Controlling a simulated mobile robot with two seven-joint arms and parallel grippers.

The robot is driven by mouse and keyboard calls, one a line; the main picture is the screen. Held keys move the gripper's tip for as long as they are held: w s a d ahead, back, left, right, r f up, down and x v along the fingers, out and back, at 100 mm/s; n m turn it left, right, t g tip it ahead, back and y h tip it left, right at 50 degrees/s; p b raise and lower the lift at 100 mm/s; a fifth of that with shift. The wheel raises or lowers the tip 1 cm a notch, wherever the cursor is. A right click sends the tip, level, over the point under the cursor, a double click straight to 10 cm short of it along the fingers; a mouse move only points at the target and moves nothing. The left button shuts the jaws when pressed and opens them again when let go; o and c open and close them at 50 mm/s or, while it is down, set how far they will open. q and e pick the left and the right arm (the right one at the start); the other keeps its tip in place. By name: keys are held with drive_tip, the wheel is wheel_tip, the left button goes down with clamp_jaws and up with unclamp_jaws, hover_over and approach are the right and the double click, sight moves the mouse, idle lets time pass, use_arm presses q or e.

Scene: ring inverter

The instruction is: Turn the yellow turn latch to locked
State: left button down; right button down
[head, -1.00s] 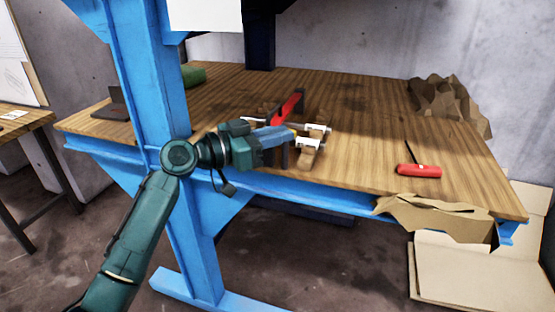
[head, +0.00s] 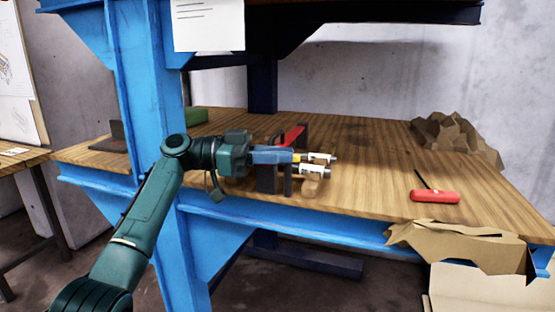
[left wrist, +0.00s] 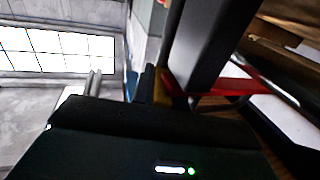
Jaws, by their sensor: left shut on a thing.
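My left gripper (head: 284,156) reaches in from the left over the workbench and is shut at the fixture. A small piece of the yellow turn latch (head: 296,157) shows at its fingertips; the rest is hidden by the fingers. In the left wrist view a yellow patch of the latch (left wrist: 178,100) shows right beside the dark fingers. The latch's turn angle cannot be told. The fixture has a red bar (head: 293,136), dark uprights and white cylinders (head: 314,170) on its right side. My right gripper is not in view.
Crumpled brown material (head: 455,138) sits at the back right. A blue post (head: 150,90) stands close behind my left arm.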

use_arm(q)
drive_tip(key=shift+g, duration=0.3)
drive_tip(key=c, duration=1.5)
unclamp_jaws()
drive_tip(key=shift+o, duration=0.5)
drive_tip(key=shift+t, duration=0.4)
